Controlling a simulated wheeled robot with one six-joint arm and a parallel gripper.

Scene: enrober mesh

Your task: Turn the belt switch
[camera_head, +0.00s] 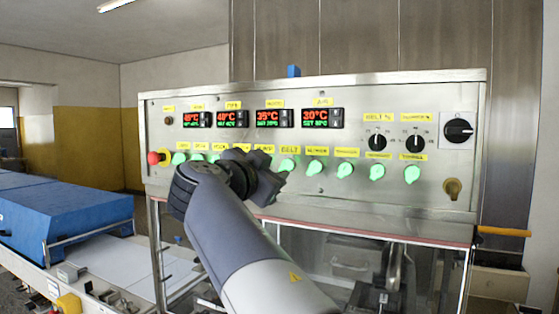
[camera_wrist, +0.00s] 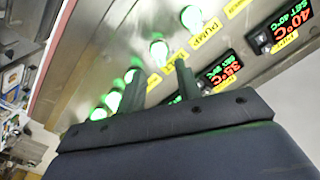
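The belt switch (camera_head: 287,165) is a green-lit knob on the steel control panel (camera_head: 220,95), under a yellow label reading BELT. In the wrist view the belt switch (camera_wrist: 158,50) glows just beyond my fingertips, roughly in line with the gap between them. My gripper (camera_head: 272,180) is dark and stands in front of the panel, just below and left of the belt switch. In the wrist view my gripper (camera_wrist: 158,72) shows two fingers apart with nothing between them. I cannot tell the angle of the knob's handle.
Similar green knobs flank it, including one to the right (camera_head: 314,167). A red stop button (camera_head: 154,158) is at the panel's left, a black rotary switch (camera_head: 458,130) at its right. Temperature displays (camera_head: 275,118) sit above. A blue box (camera_head: 65,215) stands left.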

